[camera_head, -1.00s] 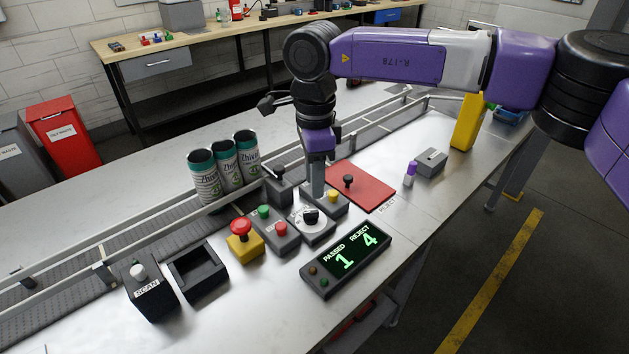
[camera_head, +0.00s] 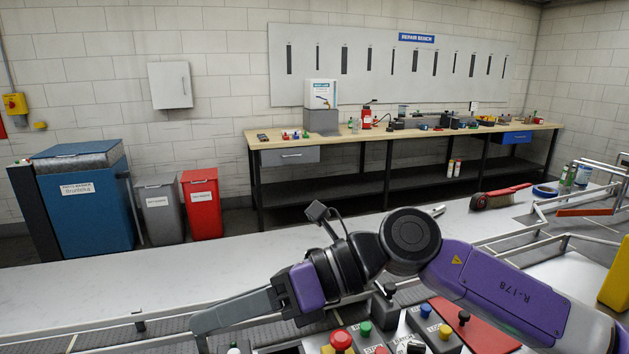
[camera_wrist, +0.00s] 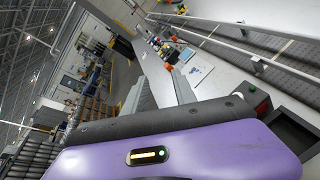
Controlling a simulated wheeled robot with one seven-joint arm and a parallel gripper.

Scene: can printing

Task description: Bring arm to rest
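My gripper (camera_head: 232,311) is at the lower left of the head view, with its grey fingers pointing left and slightly down. My purple arm reaches in from the lower right and stays above the work table. In the wrist view the fingers (camera_wrist: 160,92) show beyond the purple housing, with no object seen between them.
Below my arm are a red stop button (camera_head: 341,340), a green button (camera_head: 366,328), a yellow button (camera_head: 445,332) and a red plate (camera_head: 492,338). The conveyor rail (camera_head: 110,325) runs near the gripper. A repair bench (camera_head: 400,136) and bins (camera_head: 201,204) stand behind.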

